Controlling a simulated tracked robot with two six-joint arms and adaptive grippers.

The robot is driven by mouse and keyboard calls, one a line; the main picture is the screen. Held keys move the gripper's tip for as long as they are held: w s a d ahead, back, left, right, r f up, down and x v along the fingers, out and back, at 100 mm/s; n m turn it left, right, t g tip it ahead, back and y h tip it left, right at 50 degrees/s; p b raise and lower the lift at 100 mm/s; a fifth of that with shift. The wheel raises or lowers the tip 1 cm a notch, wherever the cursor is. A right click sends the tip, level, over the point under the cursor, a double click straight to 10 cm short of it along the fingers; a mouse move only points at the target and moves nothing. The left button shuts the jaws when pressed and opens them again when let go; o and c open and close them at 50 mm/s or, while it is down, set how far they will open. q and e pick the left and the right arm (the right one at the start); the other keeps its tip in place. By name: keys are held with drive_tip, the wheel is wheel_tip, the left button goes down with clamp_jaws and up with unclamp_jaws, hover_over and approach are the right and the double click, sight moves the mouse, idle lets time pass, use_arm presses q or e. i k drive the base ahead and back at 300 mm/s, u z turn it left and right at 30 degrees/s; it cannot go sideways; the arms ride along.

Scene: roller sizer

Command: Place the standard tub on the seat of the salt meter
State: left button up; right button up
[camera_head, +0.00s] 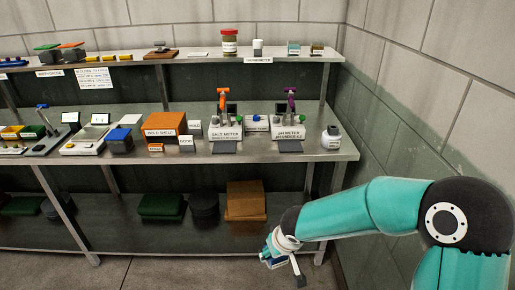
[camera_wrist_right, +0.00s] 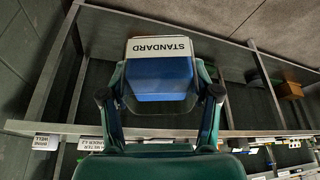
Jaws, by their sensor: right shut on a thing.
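The standard tub (camera_wrist_right: 160,80) is blue with a white label reading STANDARD, upside down in the right wrist view. My right gripper (camera_wrist_right: 161,88) is shut on it, one finger on each side. In the head view my right gripper (camera_head: 283,262) hangs in front of the shelving, below the middle shelf; a little of the tub shows there beside it. The salt meter (camera_head: 225,132) stands on the middle shelf, white with an orange upper part and a dark plate at its front. I cannot tell which part is its seat. My left gripper is not in view.
The middle shelf's front edge (camera_head: 260,157) lies above my gripper.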

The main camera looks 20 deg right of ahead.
sight(224, 147)
drive_tip(key=z, duration=0.15)
drive_tip(key=i, duration=0.9)
drive_tip(key=u, duration=0.2)
drive_tip(key=k, duration=0.7)
drive_tip(key=z, duration=0.25)
drive_tip(key=i, duration=0.8)
drive_tip(key=u, duration=0.1)
